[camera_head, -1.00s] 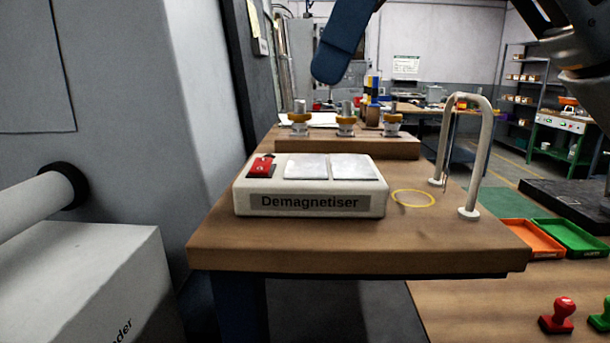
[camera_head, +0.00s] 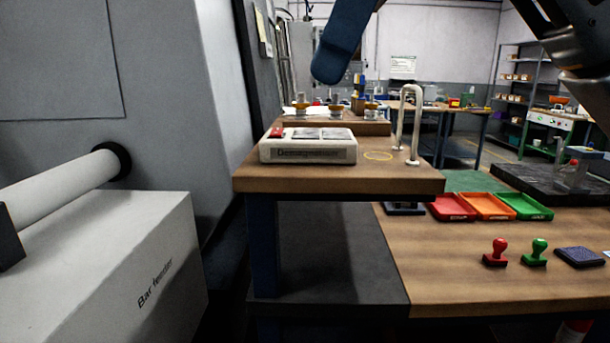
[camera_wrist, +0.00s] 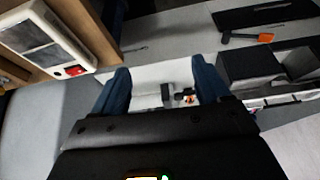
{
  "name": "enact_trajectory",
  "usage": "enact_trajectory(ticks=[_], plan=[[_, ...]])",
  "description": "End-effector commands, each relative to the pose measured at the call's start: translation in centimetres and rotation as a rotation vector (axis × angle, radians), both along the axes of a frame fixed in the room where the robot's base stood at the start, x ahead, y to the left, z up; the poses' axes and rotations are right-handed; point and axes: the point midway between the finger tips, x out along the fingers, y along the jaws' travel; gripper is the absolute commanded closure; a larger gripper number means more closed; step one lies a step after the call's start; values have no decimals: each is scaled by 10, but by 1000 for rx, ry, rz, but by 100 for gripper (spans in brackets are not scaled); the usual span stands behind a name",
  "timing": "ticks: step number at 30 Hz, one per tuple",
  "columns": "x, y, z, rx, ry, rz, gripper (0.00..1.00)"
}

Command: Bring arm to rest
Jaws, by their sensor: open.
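My gripper (camera_wrist: 162,82) shows in the wrist view with its two blue fingers spread apart, open, and nothing between them. Beyond the fingers are a pale surface and a few small dark and orange things, too small to tell. A blue part of my arm hangs at the top middle of the head view, and a dark link of it crosses the top right corner. The fingertips cannot be made out in the head view. The demagnetiser (camera_head: 308,152) sits on the raised wooden bench (camera_head: 330,183); it also shows at the upper left of the wrist view (camera_wrist: 44,38).
The bar feeder (camera_head: 110,265) stands at the left. A white hoop rail (camera_head: 401,125) rises from the raised bench. The lower bench (camera_head: 450,285) at right holds red (camera_head: 452,207), orange and green trays, a red stamp (camera_head: 495,252), a green stamp (camera_head: 534,252) and an ink pad (camera_head: 578,257).

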Motion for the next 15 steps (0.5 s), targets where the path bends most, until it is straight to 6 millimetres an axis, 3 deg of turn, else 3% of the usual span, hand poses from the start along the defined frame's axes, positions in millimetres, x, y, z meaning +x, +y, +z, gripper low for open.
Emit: enact_trajectory(ticks=[15], plan=[[11, 21, -34, 160, 24, -34, 24]])
